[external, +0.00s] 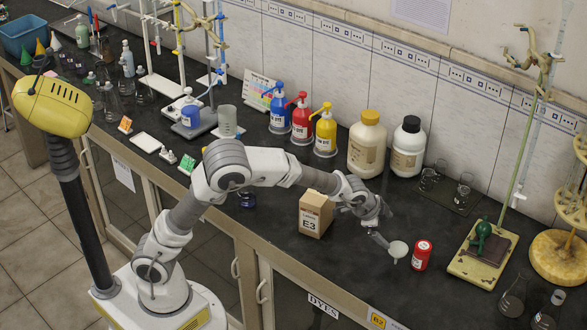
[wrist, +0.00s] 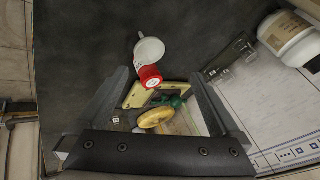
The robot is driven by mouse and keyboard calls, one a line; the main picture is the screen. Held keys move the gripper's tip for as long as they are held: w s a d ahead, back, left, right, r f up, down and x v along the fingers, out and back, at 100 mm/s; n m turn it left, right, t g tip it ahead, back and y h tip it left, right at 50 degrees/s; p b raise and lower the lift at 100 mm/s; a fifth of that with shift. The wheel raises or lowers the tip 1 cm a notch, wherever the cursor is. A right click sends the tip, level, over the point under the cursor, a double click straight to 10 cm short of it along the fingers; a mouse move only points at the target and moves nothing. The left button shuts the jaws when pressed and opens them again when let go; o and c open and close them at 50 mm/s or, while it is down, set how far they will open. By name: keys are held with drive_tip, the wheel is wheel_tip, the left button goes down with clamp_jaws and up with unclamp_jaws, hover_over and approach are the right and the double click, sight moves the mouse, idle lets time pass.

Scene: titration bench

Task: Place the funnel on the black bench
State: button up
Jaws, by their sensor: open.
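The white funnel (external: 398,249) is over the black bench (external: 345,262) near its front edge, just left of a red can (external: 421,254). In the external view its wide mouth is up and its short stem points down. I cannot tell whether it touches the bench. My gripper (external: 379,240) is low over the bench, just left of the funnel. In the wrist view my gripper (wrist: 160,78) is open, its fingers spread wide. The funnel (wrist: 150,49) shows just beyond the fingertips, apart from both, with the red can (wrist: 150,78) close to it.
A cardboard box marked E3 (external: 316,214) stands left of my gripper. White bottles (external: 367,143) and glass beakers on a dark tray (external: 449,196) stand behind. A titration stand base (external: 482,255) is to the right.

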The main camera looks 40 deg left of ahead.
wheel_tip(320, 180, up, 4)
drive_tip(key=n+g+p, duration=0.1)
drive_tip(key=n+g, duration=0.1)
drive_tip(key=n, duration=0.6)
approach(398, 250)
drive_tip(key=shift+w+d+f, duration=0.25)
drive_tip(key=shift+d+f, duration=0.75)
drive_tip(key=shift+f, duration=0.15)
drive_tip(key=shift+a+x, duration=0.1)
drive_tip(key=shift+x, duration=1.3)
drive_tip(key=shift+a+x, duration=0.15)
drive_tip(key=shift+x, duration=1.25)
drive_tip(key=shift+s, duration=0.15)
drive_tip(key=c, duration=1.4)
